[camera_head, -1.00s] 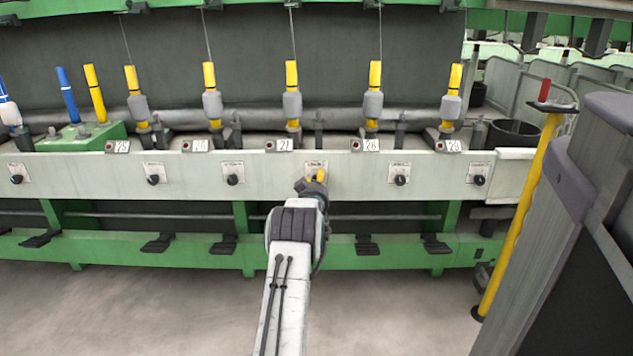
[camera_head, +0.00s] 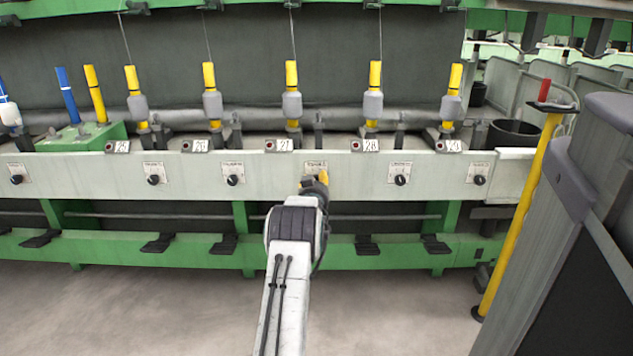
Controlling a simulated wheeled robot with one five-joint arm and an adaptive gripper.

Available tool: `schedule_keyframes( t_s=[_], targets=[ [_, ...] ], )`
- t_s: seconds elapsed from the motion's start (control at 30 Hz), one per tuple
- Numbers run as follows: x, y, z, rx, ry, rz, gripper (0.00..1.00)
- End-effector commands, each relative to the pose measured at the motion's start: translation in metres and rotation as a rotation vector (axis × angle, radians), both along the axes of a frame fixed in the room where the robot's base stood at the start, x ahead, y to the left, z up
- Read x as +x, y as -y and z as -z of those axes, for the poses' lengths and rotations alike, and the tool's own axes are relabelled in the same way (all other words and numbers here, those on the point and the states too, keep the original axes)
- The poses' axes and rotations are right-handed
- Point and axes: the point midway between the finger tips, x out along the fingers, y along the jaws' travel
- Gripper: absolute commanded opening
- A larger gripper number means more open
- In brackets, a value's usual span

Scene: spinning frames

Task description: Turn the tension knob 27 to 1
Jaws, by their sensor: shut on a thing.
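The spinning frame's pale front rail (camera_head: 270,186) carries a row of black tension knobs on small label plates. The plate of knob 27 (camera_head: 315,164) shows just above my gripper, below and right of the number tag 27 (camera_head: 284,145). The knob itself is hidden behind my gripper. My gripper (camera_head: 316,181), with a yellow finger showing on its right side, is at the rail and shut on the knob. The knob's pointer direction cannot be seen.
Neighbouring knobs sit to the left (camera_head: 232,180) and right (camera_head: 400,180). Yellow bobbins (camera_head: 291,75) stand above the rail. A yellow post (camera_head: 521,215) and a grey cabinet (camera_head: 575,230) stand at the right. The floor in front is clear.

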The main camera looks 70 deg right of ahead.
Motion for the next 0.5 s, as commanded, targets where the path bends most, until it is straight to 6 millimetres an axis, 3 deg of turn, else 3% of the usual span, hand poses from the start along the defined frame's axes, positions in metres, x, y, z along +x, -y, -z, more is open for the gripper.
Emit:
schedule_keyframes(
  t_s=[0.2, 0.23, 0.5],
  targets=[
    [0.0013, -0.001, 0.0056, 0.011, -0.004, -0.002, 0.0],
    [0.0013, -0.001, 0.0056, 0.011, -0.004, -0.002, 0.33],
    [0.0012, -0.0007, 0.003, 0.005, -0.003, -0.001, 0.57]
  ],
)
